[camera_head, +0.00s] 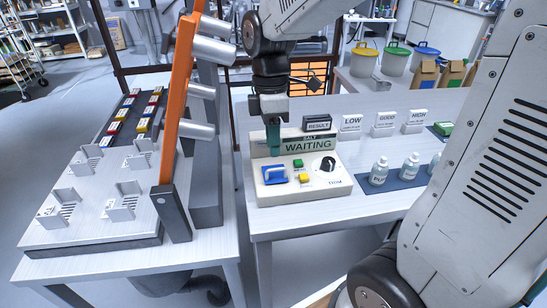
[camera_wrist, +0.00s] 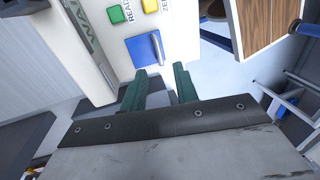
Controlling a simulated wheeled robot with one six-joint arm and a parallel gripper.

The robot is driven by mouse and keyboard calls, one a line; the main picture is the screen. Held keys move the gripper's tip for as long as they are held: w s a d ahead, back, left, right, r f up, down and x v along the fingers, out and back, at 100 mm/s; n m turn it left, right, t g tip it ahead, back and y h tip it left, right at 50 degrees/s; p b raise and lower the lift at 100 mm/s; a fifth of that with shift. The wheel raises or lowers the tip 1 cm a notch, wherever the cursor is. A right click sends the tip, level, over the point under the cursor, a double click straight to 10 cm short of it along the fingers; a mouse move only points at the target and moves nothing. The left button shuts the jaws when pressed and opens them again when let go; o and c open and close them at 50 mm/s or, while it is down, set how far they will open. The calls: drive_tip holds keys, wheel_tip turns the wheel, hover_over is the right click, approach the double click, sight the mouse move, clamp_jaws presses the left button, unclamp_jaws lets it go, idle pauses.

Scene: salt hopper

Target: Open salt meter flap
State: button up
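The salt meter (camera_head: 310,183) is a cream box on the white table, its display reading "SALT WAITING". Its blue flap (camera_head: 274,174) lies on the left of the sloped front and looks shut. In the wrist view the flap (camera_wrist: 141,51) carries a grey bar handle (camera_wrist: 158,47) along its right edge. My gripper (camera_head: 273,152) points down above and behind the flap. In the wrist view my gripper (camera_wrist: 160,71) has its two green fingers apart with nothing between them. The fingertips are close to the handle's end; whether they touch cannot be told.
A green button (camera_head: 298,163), a yellow button (camera_head: 304,179) and a black knob (camera_head: 328,164) sit beside the flap. White bottles (camera_head: 379,171) stand on a dark mat to the right. An orange post (camera_head: 176,100) with grey cylinders rises at left. Label signs (camera_head: 350,125) stand behind.

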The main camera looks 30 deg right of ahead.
hover_over(273, 176)
drive_tip(key=shift+s+f, duration=0.15)
drive_tip(key=shift+f, duration=2.15)
clamp_jaws()
drive_tip(key=shift+r, duration=0.1)
drive_tip(key=w+g, duration=0.1)
drive_tip(key=g+y, duration=0.1)
drive_tip(key=g, duration=0.1)
drive_tip(key=w+d+r+g, duration=0.1)
drive_tip(key=shift+w+y, duration=0.3)
drive_tip(key=shift+w+d+g+y, duration=0.3)
drive_tip(key=shift+w+g, duration=0.35)
drive_tip(key=shift+g, duration=0.6)
drive_tip(key=shift+w+d+g+y, duration=0.1)
drive_tip(key=shift+w+g+y, duration=0.45)
drive_tip(key=shift+g, duration=0.7)
drive_tip(key=shift+w, duration=0.15)
